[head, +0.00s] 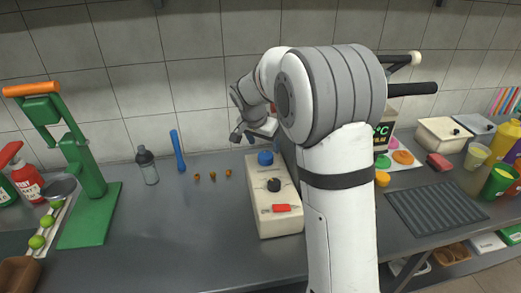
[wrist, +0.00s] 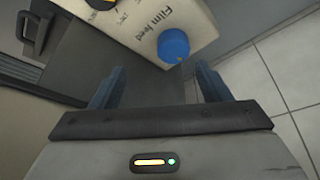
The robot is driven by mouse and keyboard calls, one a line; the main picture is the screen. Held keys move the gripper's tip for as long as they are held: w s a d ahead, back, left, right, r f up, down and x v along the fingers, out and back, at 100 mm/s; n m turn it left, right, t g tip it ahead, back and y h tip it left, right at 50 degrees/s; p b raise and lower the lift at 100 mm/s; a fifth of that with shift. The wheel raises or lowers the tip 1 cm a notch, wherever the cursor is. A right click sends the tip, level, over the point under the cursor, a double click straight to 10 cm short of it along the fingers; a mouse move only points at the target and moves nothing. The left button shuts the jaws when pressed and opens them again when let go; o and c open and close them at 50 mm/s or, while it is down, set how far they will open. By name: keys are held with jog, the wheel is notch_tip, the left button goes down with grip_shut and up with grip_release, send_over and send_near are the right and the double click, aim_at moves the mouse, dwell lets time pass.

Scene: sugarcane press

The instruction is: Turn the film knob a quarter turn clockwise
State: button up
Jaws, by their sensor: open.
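The film knob is a round blue knob (head: 265,158) at the back end of a cream box (head: 276,222). In the wrist view, the blue knob (wrist: 173,45) sits beside printed words reading "Film feed". My gripper (head: 252,135) is above and slightly left of the blue knob in the head view. In the wrist view, my gripper (wrist: 160,72) is open, with its two dark blue fingers apart and nothing between them. The knob shows just beyond the fingertips, not touching them. My arm hides part of the box's right side in the head view.
A black knob (head: 273,185) and a red switch (head: 281,208) are on the same box. To the left stand a blue upright tool (head: 178,151), a grey bottle (head: 147,166) and a green press (head: 88,170). The tiled wall is close behind. Counter left of the box is mostly clear.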

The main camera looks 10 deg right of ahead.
aim_at(265, 155)
jog(key=shift+m, duration=0.4)
jog(key=w+f, duration=0.1)
jog(key=f, duration=0.2)
jog(key=w+d+f, duration=0.1)
jog(key=w+f, duration=0.1)
jog(key=f, duration=0.1)
jog(key=w+f+p, duration=0.1)
jog(key=w+f, duration=0.1)
jog(key=shift+d+f, duration=0.25)
jog(key=shift+f, duration=0.15)
jog(key=shift+s, duration=0.1)
